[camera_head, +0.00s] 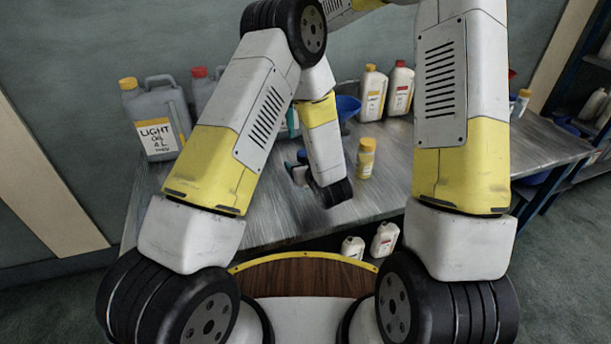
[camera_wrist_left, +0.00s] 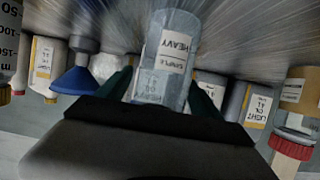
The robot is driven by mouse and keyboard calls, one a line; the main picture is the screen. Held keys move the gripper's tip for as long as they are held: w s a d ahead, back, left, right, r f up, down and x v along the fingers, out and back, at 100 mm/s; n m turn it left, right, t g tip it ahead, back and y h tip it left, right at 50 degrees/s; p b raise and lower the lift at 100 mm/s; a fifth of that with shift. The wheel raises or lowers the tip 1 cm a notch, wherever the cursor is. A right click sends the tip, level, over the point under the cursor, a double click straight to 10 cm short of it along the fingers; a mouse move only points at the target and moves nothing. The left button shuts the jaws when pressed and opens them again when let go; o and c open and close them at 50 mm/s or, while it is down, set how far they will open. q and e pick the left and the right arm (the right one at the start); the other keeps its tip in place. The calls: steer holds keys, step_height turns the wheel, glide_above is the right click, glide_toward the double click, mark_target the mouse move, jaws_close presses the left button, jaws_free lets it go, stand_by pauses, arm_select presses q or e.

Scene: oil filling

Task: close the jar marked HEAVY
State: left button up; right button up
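The jar marked HEAVY (camera_wrist_left: 168,62) is clear, with white labels, and shows in the left wrist view between the two fingers of my left gripper (camera_wrist_left: 162,88). Its end nearest the gripper is partly hidden, and I cannot tell whether the fingers touch it or whether a lid is on it. In the head view my left gripper (camera_head: 295,172) is low over the table, at the end of the folded left arm. A small blue piece (camera_head: 302,157) shows beside its teal fingers; I cannot tell what it is. My right gripper is out of view.
The metal table (camera_head: 270,215) holds a grey LIGHT oil can (camera_head: 155,120), a second grey can (camera_head: 203,88), a small yellow-capped bottle (camera_head: 366,160), white bottles (camera_head: 373,95) and a blue funnel (camera_head: 347,106). My arms block much of the view. The table's front right is clear.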

arm_select(q)
jaws_close()
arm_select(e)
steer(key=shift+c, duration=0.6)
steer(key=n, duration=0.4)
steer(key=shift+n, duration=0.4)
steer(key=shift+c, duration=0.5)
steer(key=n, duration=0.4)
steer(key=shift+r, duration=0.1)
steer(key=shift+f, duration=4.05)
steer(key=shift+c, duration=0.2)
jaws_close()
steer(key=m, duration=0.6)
